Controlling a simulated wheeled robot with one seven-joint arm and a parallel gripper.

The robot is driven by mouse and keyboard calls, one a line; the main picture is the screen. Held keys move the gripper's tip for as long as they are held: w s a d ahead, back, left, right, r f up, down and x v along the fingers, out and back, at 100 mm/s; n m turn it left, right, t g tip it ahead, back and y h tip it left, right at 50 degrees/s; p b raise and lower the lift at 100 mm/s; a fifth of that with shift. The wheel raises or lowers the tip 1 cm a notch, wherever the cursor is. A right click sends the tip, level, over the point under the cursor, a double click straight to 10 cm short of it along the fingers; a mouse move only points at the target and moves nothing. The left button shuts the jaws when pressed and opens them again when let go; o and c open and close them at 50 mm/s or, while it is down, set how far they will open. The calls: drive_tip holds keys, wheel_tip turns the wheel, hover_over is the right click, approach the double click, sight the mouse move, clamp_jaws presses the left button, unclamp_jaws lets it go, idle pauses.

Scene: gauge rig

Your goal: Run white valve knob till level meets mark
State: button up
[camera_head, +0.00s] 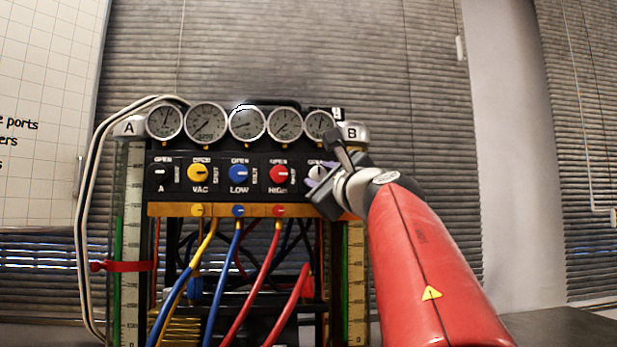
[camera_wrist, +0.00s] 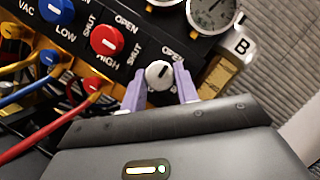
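The white valve knob (camera_wrist: 158,73) sits at the right end of the black panel, its dark pointer line slanting up to the right. In the head view the knob (camera_head: 316,171) is partly covered by my gripper (camera_head: 322,186). In the wrist view my gripper (camera_wrist: 160,82) has one lavender finger on each side of the knob, close to its rim; I cannot tell whether they touch it. Sight tube A (camera_head: 132,225) stands at the left with a green strip and a red band (camera_head: 128,266) around it. Sight tube B (camera_head: 357,270) stands at the right, its upper part hidden by my arm.
Yellow (camera_head: 200,172), blue (camera_head: 239,173) and red (camera_head: 279,174) knobs line the panel left of the white one. Several round gauges (camera_head: 206,123) stand above. Coloured hoses (camera_head: 262,280) hang below.

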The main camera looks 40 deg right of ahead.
drive_tip(key=c, duration=0.4)
